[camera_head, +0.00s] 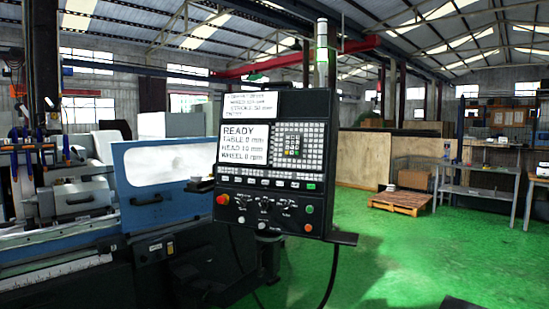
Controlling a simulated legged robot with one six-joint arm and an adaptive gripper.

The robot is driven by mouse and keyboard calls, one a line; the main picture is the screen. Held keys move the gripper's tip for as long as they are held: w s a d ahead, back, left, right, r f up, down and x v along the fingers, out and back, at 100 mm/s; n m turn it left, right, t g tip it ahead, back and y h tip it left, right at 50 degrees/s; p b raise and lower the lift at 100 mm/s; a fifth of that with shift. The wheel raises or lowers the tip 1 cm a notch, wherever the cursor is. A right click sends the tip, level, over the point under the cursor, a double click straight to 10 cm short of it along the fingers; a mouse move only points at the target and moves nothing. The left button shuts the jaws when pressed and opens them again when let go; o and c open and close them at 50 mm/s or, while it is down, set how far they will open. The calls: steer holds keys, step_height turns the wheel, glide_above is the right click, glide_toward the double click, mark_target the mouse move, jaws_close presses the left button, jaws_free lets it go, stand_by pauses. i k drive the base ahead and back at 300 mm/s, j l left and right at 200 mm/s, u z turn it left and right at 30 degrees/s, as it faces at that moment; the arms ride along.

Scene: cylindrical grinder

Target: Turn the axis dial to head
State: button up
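The grinder's black control panel (272,150) stands upright in the middle of the camera_head view, turned slightly to one side. Its lower face carries a row of small dark dials (264,201) with labels too small to read. I cannot tell which of them is the axis dial or where it points. The white screen (243,145) above reads READY, with lines for TABLE, HEAD and WHEEL. My gripper is not in view.
A red button (222,199) sits left of the dials, with green and orange buttons at the right. A small shelf (343,238) juts from the panel's lower right. The grinder's blue guard (160,180) stands to the left. Green floor (400,250) is open at right, before a pallet (400,202).

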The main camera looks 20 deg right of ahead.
mark_target(263, 205)
steer(key=i+l+z, duration=0.2)
steer(key=i, duration=2.15)
steer(key=j, duration=0.15)
